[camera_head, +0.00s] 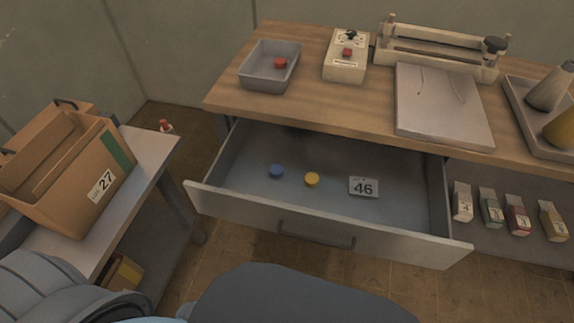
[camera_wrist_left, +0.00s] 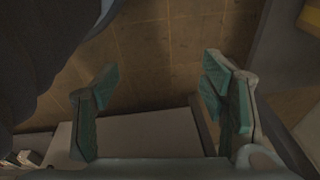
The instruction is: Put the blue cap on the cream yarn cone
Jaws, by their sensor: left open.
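The blue cap (camera_head: 276,171) lies on the floor of the open drawer (camera_head: 235,150), left of a yellow cap (camera_head: 311,180). A pale cone (camera_head: 550,88), likely the cream yarn cone, is in a tray (camera_head: 517,97) at the bench's right end, cut off by the picture edge. A yellow cone (camera_head: 562,130) is beside it. My left gripper (camera_wrist_left: 162,108) is open and empty in the left wrist view, above the floor and away from the cap. In the head view its fingers are not visible. My right gripper is not in view.
The drawer also holds a card marked 46 (camera_head: 363,187). On the bench are a grey bin (camera_head: 262,78) with a red cap (camera_head: 280,63), a switch box (camera_head: 345,62) and a sealer (camera_head: 437,55). A box marked 27 (camera_head: 75,190) stands on the left table (camera_head: 150,150).

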